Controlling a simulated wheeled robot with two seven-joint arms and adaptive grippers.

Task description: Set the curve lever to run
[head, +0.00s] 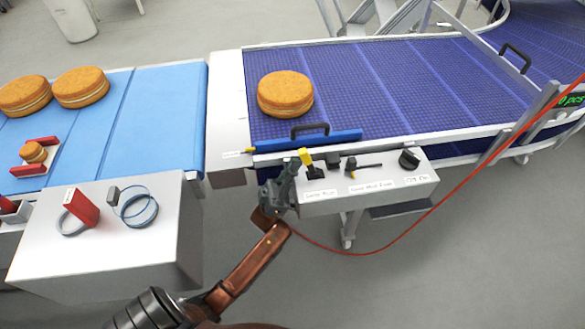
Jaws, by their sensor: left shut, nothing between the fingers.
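A pale control box (375,195) is fixed to the front of the blue curved conveyor. A lever with a yellow handle (305,156) rises from a black base at its left end. A second, flatter lever with a yellow mark (362,167) sits in the middle, and a black knob (409,159) is at the right. The printed labels are too small to read surely. My left gripper (291,165) is shut and empty, close to the left of the yellow-handled lever. I cannot tell whether it touches the lever. My right gripper is out of view.
A filled round (285,94) lies on the dark blue belt (390,80), behind a blue guide bar (330,140) with a black handle. More rounds (80,87) lie on the light blue belt at left. A red cord (420,215) loops below the box. A grey cabinet (100,250) stands front left.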

